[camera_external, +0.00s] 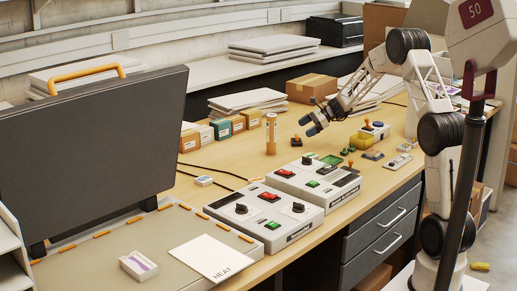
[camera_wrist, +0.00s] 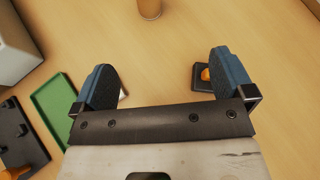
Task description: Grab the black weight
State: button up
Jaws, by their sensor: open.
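A small black block with an orange top (camera_wrist: 203,76) lies on the table beside the right fingertip of my gripper (camera_wrist: 165,82) in the wrist view. That finger partly hides it. It appears to be the small dark piece (camera_external: 296,140) left of my gripper (camera_external: 313,124) in the external view. I cannot tell whether it is the black weight; no other piece is plainly a weight. My gripper is open above the table, with bare wood between its blue-padded fingers. A small pale thing is mostly hidden behind the left finger.
An orange cylinder (camera_external: 271,133) stands ahead of my gripper. Two control boxes (camera_external: 262,213) stand at the table's front. Small cartons (camera_external: 222,128) line the back.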

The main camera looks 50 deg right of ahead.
aim_at(295, 140)
jog(key=w+d+f+m, duration=0.1)
jog(key=d+f, duration=0.1)
jog(key=w+d+f+m+t, duration=0.1)
jog(key=d, duration=0.2)
jog(key=w+d+f+m+t, duration=0.1)
jog(key=w+d+f, duration=0.1)
jog(key=d, duration=0.1)
jog(key=shift+w+f, duration=0.1)
jog(key=shift+f, duration=0.25)
jog(key=shift+x, duration=1.25)
jog(key=shift+x, duration=2.6)
